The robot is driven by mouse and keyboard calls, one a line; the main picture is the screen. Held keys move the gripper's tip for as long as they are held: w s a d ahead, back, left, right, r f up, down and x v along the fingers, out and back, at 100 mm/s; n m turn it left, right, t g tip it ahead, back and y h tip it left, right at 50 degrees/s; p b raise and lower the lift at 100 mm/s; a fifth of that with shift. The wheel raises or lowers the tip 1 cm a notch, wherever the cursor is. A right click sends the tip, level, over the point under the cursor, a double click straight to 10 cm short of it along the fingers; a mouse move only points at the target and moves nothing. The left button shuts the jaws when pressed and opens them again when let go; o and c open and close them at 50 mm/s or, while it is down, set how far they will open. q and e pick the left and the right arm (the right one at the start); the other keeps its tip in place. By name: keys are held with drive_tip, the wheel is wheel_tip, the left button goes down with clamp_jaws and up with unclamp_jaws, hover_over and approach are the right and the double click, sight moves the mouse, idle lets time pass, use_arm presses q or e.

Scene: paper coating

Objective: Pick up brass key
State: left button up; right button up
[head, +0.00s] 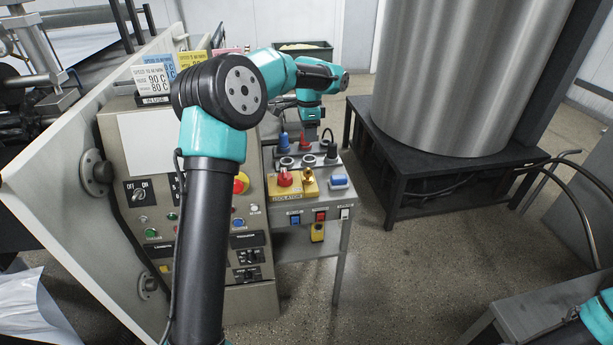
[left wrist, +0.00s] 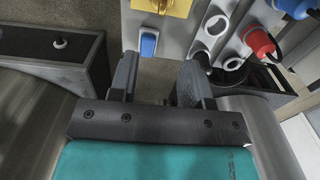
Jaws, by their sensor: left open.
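A small brass-coloured piece (head: 308,176), which looks like the brass key, stands upright on the yellow isolator plate (head: 291,195), beside a red knob (head: 284,178). My right gripper is out of view.
Blue (head: 283,140), red (head: 305,141) and black (head: 332,151) plugs stand behind the plate near round sockets. A blue rocker switch (head: 339,182) sits right of the plate. A sloped control cabinet (head: 150,140) stands left; a large metal drum (head: 450,80) stands right.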

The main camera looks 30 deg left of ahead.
use_arm(q)
hover_over(308, 176)
wheel_tip(308, 176, down, 12)
drive_tip(key=shift+w+r, duration=0.1)
drive_tip(key=shift+w, duration=0.05)
idle(0.4)
drive_tip(key=shift+w+a+f, duration=0.1)
drive_tip(key=shift+a+f, duration=0.05)
drive_tip(key=shift+f, duration=2.4)
drive_tip(key=shift+c, duration=0.3)
clamp_jaws()
